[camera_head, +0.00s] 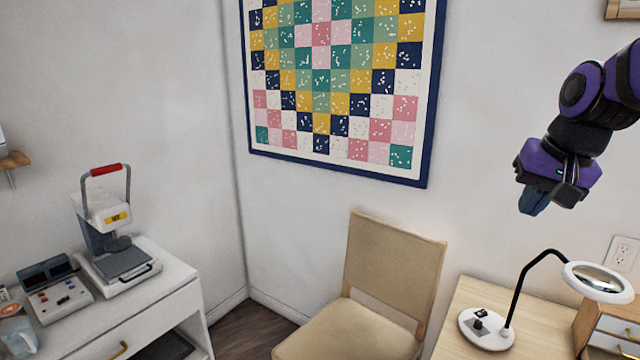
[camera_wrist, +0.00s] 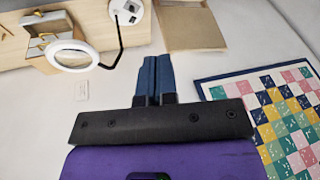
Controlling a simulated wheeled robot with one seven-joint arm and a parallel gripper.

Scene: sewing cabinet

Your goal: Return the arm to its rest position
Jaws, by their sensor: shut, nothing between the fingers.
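My gripper (camera_head: 534,201) is at the right of the head view, at the end of my purple and black arm. It hangs in the air above the wooden table (camera_head: 545,318), in front of the white wall. In the wrist view, the two blue fingers of my gripper (camera_wrist: 153,62) lie side by side, shut, with nothing held. The gripper touches nothing that I can see.
A white magnifier lamp (camera_head: 597,282) stands on the table below my gripper, beside a small drawer box (camera_head: 610,325). A beige chair (camera_head: 390,265) is left of the table. A quilt (camera_head: 330,90) hangs on the wall. A heat press (camera_head: 115,235) sits on a white cabinet (camera_head: 150,305).

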